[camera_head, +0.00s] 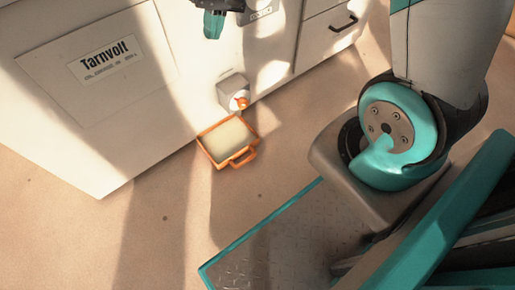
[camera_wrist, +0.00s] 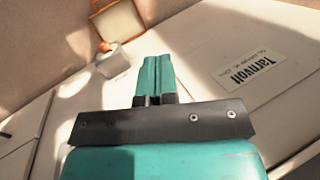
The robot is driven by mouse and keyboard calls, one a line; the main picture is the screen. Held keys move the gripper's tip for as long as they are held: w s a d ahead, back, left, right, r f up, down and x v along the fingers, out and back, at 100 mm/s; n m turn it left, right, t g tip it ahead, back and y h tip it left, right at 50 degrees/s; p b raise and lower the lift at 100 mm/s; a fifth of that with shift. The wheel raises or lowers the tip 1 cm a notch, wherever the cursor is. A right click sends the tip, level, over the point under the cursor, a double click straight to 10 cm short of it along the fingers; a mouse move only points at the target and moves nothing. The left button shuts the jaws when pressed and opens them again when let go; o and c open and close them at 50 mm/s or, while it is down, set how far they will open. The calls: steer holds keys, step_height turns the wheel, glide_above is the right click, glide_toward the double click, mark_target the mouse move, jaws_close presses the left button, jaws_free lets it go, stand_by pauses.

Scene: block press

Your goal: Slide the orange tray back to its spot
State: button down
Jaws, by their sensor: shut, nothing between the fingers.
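The orange tray (camera_head: 208,155), filled with a pale material, lies on the floor against the foot of the white cabinet, its handle (camera_head: 244,158) pointing away from the cabinet. The tray also shows at the top of the wrist view (camera_wrist: 97,27). My gripper (camera_head: 213,24) is up at the top of the head view, well above and apart from the tray, partly cut off by the picture edge. In the wrist view its teal fingers (camera_wrist: 157,76) are together with nothing between them. Any marked spot for the tray cannot be made out.
A small grey box with an orange knob (camera_head: 241,102) juts from the cabinet just above the tray. The white cabinet (camera_head: 110,130) carries a Tarnvolt label (camera_head: 103,57), and a drawer with a black handle (camera_head: 343,25) is at right. The floor (camera_head: 150,220) in front of the tray is clear.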

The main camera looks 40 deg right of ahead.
steer(key=w+d+f+m+b, duration=0.2)
steer(key=w+d+f+m, duration=0.15)
steer(key=d+f, duration=0.45)
steer(key=w+d+f+m+b, duration=0.1)
steer(key=w+d+f+m, duration=0.25)
steer(key=f, duration=0.75)
steer(key=s+d+f+m+y+b, duration=0.15)
steer(key=d+f, duration=0.25)
steer(key=f, duration=0.4)
steer(key=d+f+m+y, duration=0.1)
steer(key=d+f+m, duration=0.3)
steer(key=f, duration=0.5)
steer(key=s+d+f+m+y, duration=0.25)
steer(key=s+f, duration=0.35)
steer(key=f, duration=0.5)
steer(key=shift+h, duration=0.3)
steer(key=b+x, duration=0.3)
steer(key=x, duration=0.6)
steer(key=shift+w+d+f+b, duration=0.1)
steer(key=shift+f+b, duration=0.2)
steer(key=shift+b, duration=0.05)
steer(key=a, duration=0.3)
steer(key=shift+a+f+b, duration=0.25)
steer(key=shift+b, duration=0.1)
steer(key=shift+s+a, duration=0.2)
steer(key=shift+a, duration=0.4)
steer(key=shift+r, duration=0.1)
